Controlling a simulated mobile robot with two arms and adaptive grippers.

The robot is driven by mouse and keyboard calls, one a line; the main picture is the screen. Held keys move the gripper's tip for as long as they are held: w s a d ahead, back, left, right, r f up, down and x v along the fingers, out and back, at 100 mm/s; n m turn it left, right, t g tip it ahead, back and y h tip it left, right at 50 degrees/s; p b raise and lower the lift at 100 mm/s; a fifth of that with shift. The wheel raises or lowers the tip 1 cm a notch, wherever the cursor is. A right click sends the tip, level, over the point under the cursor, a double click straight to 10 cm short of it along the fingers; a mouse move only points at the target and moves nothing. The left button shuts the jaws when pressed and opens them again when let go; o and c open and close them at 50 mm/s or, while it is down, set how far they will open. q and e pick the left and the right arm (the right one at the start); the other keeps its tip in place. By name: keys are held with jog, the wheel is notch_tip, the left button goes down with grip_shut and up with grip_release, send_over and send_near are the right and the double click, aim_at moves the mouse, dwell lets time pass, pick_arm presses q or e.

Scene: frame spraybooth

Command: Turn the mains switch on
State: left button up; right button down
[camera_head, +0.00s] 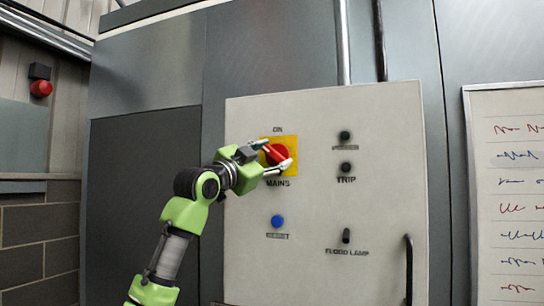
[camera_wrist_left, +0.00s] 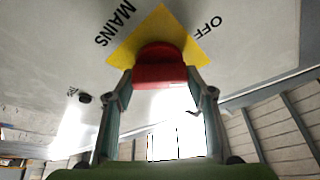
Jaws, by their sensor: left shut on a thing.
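The mains switch (camera_head: 280,153) is a red rotary knob on a yellow square plate, with ON lettered above it and MAINS below. Its red grip bar looks tilted in the head view. My left gripper (camera_head: 273,157) reaches it from the lower left, one finger at the upper left of the knob and one at the lower right, and hides part of the plate. In the left wrist view the red knob (camera_wrist_left: 159,66) sits between the two fingertips (camera_wrist_left: 160,82), which are shut on it. MAINS and OFF lettering shows beside the plate there. My right gripper is not in view.
The pale panel (camera_head: 315,285) also carries a blue reset button (camera_head: 277,221), a dark green lamp (camera_head: 345,135), a black trip knob (camera_head: 346,167), a flood lamp toggle (camera_head: 346,236) and a black handle (camera_head: 408,270). A whiteboard (camera_head: 510,92) hangs at the right.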

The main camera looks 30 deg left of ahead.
pick_arm(q)
jog(key=m+g+h, duration=0.1)
jog(key=m, duration=0.2)
jog(key=m+h, duration=0.1)
jog(key=m, duration=0.2)
jog(key=shift+r+m+g, duration=0.1)
jog(key=shift+m+g, duration=0.2)
jog(key=shift+g, duration=0.1)
jog(key=shift+m+g, duration=0.9)
jog(key=shift+m, duration=1.3)
jog(key=o, duration=1.1)
jog(key=s, duration=0.4)
jog(key=s+a, duration=0.1)
jog(key=s, duration=0.6)
jog(key=shift+s+a, duration=0.4)
